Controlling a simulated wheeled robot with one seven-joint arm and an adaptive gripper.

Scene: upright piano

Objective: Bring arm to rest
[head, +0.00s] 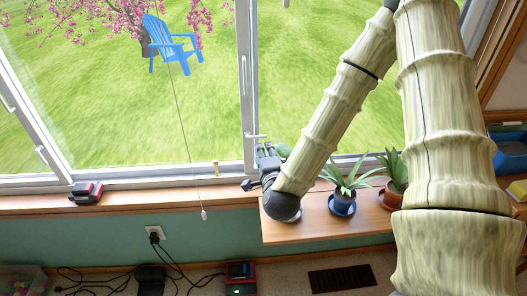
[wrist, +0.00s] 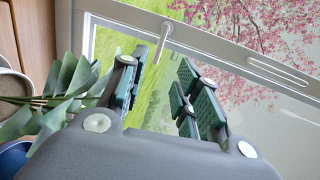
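My arm reaches down and left across the right half of the head view, with a large pale ribbed upper section and a thinner forearm. It ends in a dark wrist joint just over the left end of a wooden shelf (head: 290,231). My gripper (head: 256,170) is beside the window frame there, small and partly hidden by the forearm. In the wrist view my gripper (wrist: 158,88) has its two green-padded fingers apart with nothing between them. The window glass and grass show through the gap.
A potted plant (head: 348,180) stands right of my forearm; leaves (wrist: 62,95) crowd the wrist view's left side. Another plant (head: 396,172) is farther right. A window handle (wrist: 163,40) lies beyond the fingers. A red-and-black object (head: 87,192) is on the sill.

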